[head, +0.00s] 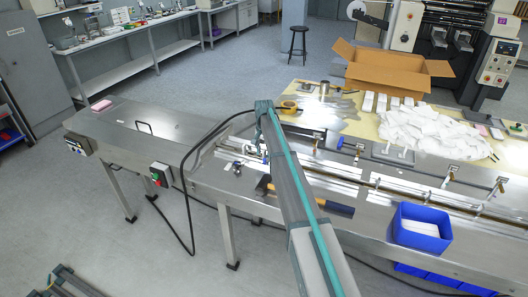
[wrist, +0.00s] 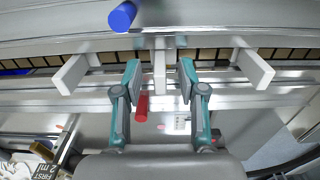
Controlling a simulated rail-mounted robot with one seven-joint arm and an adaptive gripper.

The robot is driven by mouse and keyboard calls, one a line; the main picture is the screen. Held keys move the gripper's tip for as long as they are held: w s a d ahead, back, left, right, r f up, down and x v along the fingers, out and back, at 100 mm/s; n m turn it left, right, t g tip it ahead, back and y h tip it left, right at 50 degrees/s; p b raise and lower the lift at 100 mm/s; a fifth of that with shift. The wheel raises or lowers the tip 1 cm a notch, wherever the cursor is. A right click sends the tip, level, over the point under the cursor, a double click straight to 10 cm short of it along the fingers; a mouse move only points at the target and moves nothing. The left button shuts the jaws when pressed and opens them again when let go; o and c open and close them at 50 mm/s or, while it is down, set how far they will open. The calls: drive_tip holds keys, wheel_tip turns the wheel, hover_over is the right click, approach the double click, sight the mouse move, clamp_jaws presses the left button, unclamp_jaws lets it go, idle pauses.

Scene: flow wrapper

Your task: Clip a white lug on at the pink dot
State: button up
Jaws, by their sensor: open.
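My gripper (wrist: 160,70) is open in the wrist view, with one teal finger on each side of a white lug (wrist: 159,64). The lug is upright between the fingers, with gaps on both sides. Two more white lugs stand to the left (wrist: 75,72) and right (wrist: 254,68), beside the chain of tan links (wrist: 210,54) along the slot. I cannot make out a pink dot in either view. In the head view my arm hides most of the gripper, which is over the machine's infeed (head: 238,155).
A red cylinder (wrist: 142,108) is near the left finger, and a blue one (wrist: 122,16) is beyond the slot. A blue bin (head: 402,238) holding white pieces stands on the machine at right.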

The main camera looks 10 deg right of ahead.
wheel_tip(320, 180, up, 12)
idle(0.6)
